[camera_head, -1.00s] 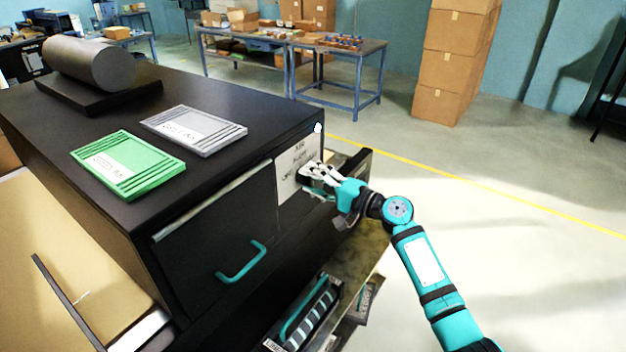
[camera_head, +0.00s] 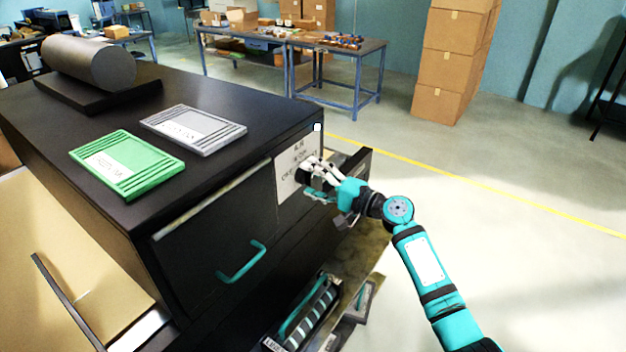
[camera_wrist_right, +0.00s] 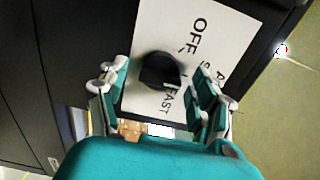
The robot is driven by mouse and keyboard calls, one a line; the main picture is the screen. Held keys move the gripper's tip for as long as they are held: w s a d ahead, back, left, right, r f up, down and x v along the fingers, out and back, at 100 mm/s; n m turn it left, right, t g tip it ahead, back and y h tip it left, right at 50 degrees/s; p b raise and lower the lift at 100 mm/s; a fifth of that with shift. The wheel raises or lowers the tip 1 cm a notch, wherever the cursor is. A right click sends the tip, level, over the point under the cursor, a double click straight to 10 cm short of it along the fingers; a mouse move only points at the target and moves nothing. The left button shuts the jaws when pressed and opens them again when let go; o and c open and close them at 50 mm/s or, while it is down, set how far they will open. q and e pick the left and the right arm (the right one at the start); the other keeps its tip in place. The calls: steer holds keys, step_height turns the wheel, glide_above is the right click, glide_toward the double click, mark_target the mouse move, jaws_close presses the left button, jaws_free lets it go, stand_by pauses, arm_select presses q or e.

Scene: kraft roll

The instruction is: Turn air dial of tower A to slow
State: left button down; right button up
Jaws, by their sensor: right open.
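The air dial (camera_wrist_right: 158,70) is a round black knob on a white label plate (camera_wrist_right: 195,25) in the right wrist view. The plate reads OFF and FAST; a third word is partly hidden by a finger. In the head view the plate (camera_head: 288,180) is on the front of the black cabinet. My right gripper (camera_wrist_right: 160,88) is open, with one finger on each side of the dial. I cannot tell whether the fingers touch it. In the head view my right gripper (camera_head: 315,172) covers the dial. My left gripper is not in view.
The cabinet top (camera_head: 225,95) holds a green tray (camera_head: 128,165), a grey tray (camera_head: 193,130) and a dark roll (camera_head: 88,62). A teal handle (camera_head: 242,262) sticks out from the cabinet front. An open drawer or shelf is below my right gripper.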

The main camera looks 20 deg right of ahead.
steer(key=v, duration=1.1)
steer(key=shift+s+d, duration=0.3)
step_height(320, 180, down, 20)
steer(key=d+g+h+b, duration=0.1)
steer(key=d+g+h, duration=0.1)
steer(key=h, duration=0.2)
steer(key=s+f+g+h+b, duration=0.1)
steer(key=s+f, duration=0.3)
steer(key=f, duration=0.4)
steer(key=s+f+n+g+h, duration=0.15)
steer(key=s+f, duration=0.25)
steer(key=f, duration=0.4)
steer(key=s+f+g+h+b, duration=0.1)
steer(key=s+f+g+h, duration=0.1)
steer(key=s+f, duration=0.35)
steer(key=s+a+f+n+g+h, duration=0.2)
steer(key=s+f+n+g, duration=0.25)
steer(key=s+f, duration=1.35)
steer(key=s+a+f+n+g+b, duration=0.1)
steer(key=s+a+f+n, duration=0.1)
steer(key=s, duration=0.7)
steer(key=s+a+f+n+g+b, duration=0.1)
steer(key=s+f+n, duration=0.3)
steer(key=s, duration=0.6)
steer(key=shift+s+a+f+n, duration=0.2)
steer(key=shift+a+f+n, duration=0.2)
steer(key=shift+f, duration=0.25)
steer(key=shift+h, duration=0.25)
